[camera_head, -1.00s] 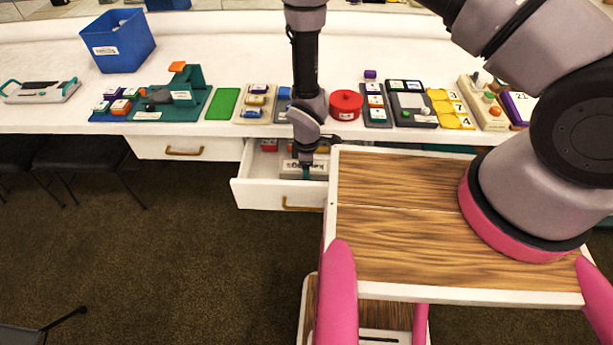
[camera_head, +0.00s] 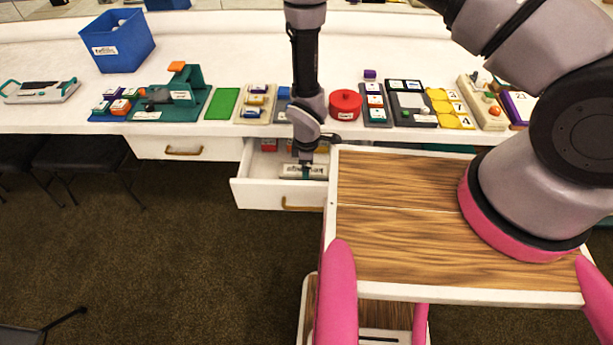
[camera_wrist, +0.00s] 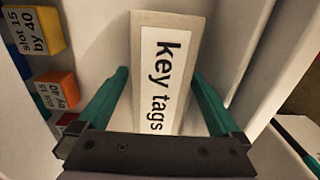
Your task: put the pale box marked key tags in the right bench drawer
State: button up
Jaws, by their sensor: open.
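The pale box marked key tags (camera_head: 291,171) lies inside the open right bench drawer (camera_head: 258,195), label facing up. In the wrist view the box (camera_wrist: 166,40) lies lengthwise between the two teal fingers of my gripper (camera_wrist: 160,76), with a visible gap on each side near the fingertips. My gripper (camera_head: 306,170) is open and reaches down into the drawer over the box. It hides part of the box in the head view. The drawer wall (camera_wrist: 232,45) runs to the right of the box.
Small blocks, including an orange one (camera_wrist: 57,90) and a yellow one (camera_wrist: 36,30), are in the drawer left of the box. The left drawer (camera_head: 185,148) is closed. A wooden-topped cart surface (camera_head: 400,240) stands close right of the open drawer. Several items line the bench top.

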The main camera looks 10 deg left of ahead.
notch_tip(320, 180, up, 10)
jog(key=shift+r, duration=0.1)
